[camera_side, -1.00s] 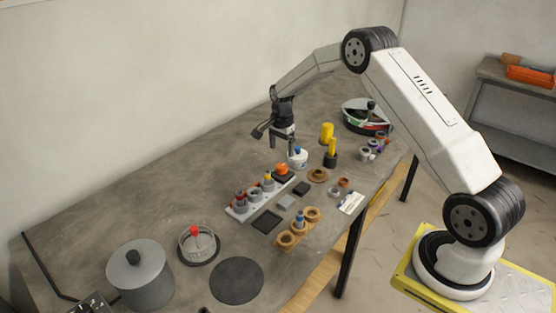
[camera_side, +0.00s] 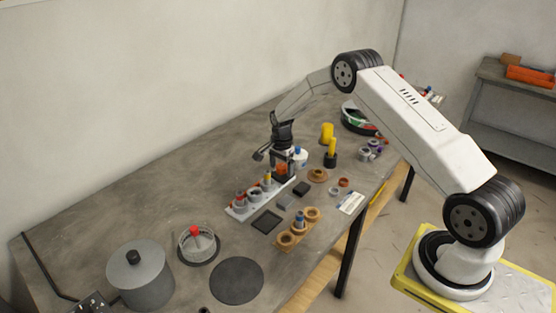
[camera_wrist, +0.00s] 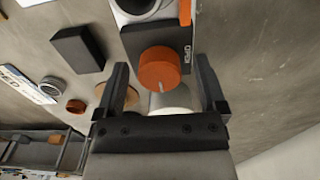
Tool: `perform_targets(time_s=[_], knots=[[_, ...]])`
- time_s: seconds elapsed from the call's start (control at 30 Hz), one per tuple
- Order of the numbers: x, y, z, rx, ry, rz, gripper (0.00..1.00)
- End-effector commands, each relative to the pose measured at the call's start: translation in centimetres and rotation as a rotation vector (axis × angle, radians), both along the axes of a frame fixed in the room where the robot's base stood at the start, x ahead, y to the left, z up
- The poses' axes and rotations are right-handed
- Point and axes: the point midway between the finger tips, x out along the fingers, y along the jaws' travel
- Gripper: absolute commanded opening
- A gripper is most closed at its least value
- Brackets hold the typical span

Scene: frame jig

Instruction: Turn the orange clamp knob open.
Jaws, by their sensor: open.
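The orange clamp knob (camera_wrist: 159,68) sits on a dark block (camera_wrist: 188,52) marked OPEN in the wrist view. A pale line on the knob's side points towards my gripper's palm, not at the OPEN lettering. My gripper (camera_wrist: 163,64) is open, with one finger on each side of the knob and gaps between knob and fingers. In the side view my gripper (camera_side: 283,158) is low over the knob (camera_side: 281,170), at the far end of the white rail (camera_side: 234,213). The fingers partly hide the knob there.
A white pot with a blue top (camera_side: 299,157) stands close beside my gripper. Several grey holders line the rail. The table behind the rail, towards the wall, is clear.

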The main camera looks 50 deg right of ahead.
Motion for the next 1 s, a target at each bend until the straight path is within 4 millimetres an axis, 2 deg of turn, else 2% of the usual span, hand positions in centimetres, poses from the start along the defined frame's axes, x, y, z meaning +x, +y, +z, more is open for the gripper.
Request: perform_targets(time_s=[0.27,0.5,0.53,0.57,1.0], knots=[[0.01,0.00,-0.12,0.000,0.000,0.000,0.90],[0.00,0.00,-0.11,0.000,0.000,0.000,0.14],[0.00,0.00,-0.11,0.000,0.000,0.000,0.05],[0.00,0.00,-0.11,0.000,0.000,0.000,0.00],[0.01,0.01,-0.10,0.000,0.000,0.069,0.00]])
